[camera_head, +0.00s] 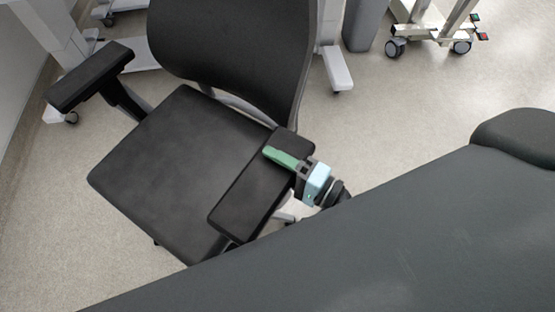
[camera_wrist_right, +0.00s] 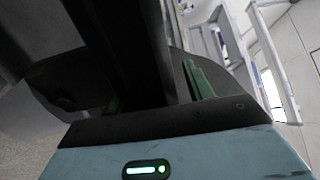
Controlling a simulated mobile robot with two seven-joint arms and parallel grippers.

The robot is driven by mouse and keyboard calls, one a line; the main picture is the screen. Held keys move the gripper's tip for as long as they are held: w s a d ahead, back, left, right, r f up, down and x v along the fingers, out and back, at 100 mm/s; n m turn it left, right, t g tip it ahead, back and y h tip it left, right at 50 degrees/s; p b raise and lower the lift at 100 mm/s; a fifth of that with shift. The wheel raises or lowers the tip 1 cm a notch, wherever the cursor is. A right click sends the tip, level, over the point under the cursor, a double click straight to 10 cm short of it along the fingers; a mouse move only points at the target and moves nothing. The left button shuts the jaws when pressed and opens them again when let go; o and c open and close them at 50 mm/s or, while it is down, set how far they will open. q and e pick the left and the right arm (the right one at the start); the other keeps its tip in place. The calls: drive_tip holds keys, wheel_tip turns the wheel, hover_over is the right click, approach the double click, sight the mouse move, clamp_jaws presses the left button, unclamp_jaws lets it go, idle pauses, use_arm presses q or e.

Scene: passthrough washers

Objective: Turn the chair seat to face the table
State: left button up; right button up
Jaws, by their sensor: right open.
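The black office chair shows in the head view, with its seat (camera_head: 165,165) facing the lower left of the picture and its backrest (camera_head: 240,50) at the top. Its left armrest (camera_head: 90,75) is free. My right gripper (camera_head: 283,157) is at the back end of the right armrest (camera_head: 250,195), with one green finger over the pad. In the right wrist view, my gripper's green fingers (camera_wrist_right: 155,90) stand apart, either side of a dark chair part (camera_wrist_right: 125,45). Whether they touch it is unclear. My left gripper is not in view. No table top is clearly visible.
A white wheeled frame (camera_head: 425,25) stands at the top right. A grey cylinder (camera_head: 364,25) and a white leg (camera_head: 337,68) stand behind the chair. Another white leg (camera_head: 45,30) is at the top left. The floor (camera_head: 420,110) right of the chair is clear.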

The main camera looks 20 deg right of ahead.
clamp_jaws()
idle(0.4)
